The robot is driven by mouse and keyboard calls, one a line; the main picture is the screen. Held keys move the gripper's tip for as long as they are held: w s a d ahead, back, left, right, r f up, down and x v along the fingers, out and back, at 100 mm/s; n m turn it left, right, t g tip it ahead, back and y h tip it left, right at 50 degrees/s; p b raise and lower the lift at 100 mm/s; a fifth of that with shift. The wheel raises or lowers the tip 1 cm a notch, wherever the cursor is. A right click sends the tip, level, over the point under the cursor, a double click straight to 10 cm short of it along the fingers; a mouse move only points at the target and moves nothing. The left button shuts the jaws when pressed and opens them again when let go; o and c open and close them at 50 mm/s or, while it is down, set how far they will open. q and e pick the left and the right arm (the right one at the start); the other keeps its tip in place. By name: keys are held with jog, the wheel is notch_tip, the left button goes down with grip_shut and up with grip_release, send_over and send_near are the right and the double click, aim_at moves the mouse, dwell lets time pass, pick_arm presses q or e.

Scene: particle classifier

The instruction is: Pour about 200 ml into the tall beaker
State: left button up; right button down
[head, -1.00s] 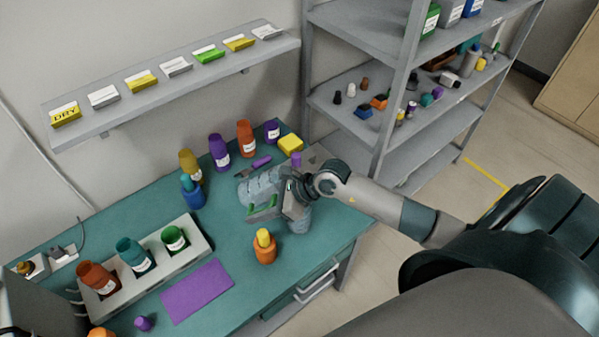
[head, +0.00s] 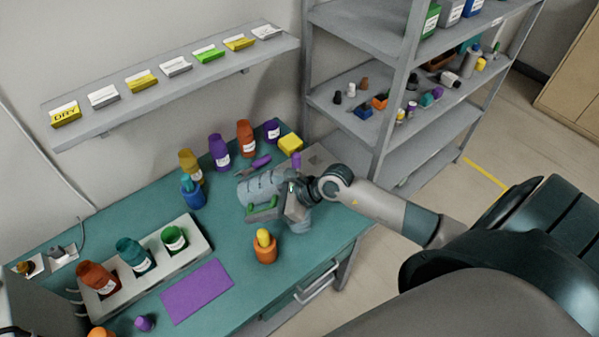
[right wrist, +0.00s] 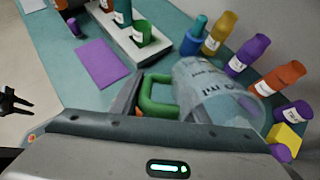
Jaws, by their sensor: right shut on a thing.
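My right gripper (head: 270,207) is shut on the green handle (right wrist: 160,95) of a clear jug with printed markings. The jug (head: 260,184) is tipped far over on its side above the back of the teal bench, and it also fills the middle of the right wrist view (right wrist: 215,92). A clear bluish vessel (head: 299,222), perhaps the tall beaker, shows partly below my right gripper; the gripper hides its top. I cannot tell whether liquid is flowing or how full either vessel is. My left gripper (right wrist: 12,102) is far off at the left edge of the right wrist view, with its black fingers apart.
An orange pot with a yellow top (head: 265,247) stands just in front of my right gripper. Several labelled bottles, including a purple one (head: 219,152), line the wall. Grey shelving (head: 392,110) stands right.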

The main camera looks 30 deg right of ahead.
jog(key=shift+t+y, duration=0.4)
dwell(0.8)
jog(key=shift+y+b, duration=0.3)
jog(key=shift+b, duration=0.85)
dwell(0.5)
jog(key=p, duration=0.3)
jog(key=shift+r, duration=0.4)
jog(key=shift+f+h+b, duration=0.3)
jog(key=shift+h+b, duration=0.1)
jog(key=shift+h, duration=0.2)
jog(key=g+h, duration=0.2)
jog(key=shift+r+g, duration=0.3)
jog(key=shift+w+a+f+g+h, duration=0.15)
jog(key=shift+w+f+g+h, duration=0.15)
jog(key=shift+g+h, duration=0.35)
jog(key=shift+s+f+h, duration=0.1)
jog(key=shift+f+h, duration=0.15)
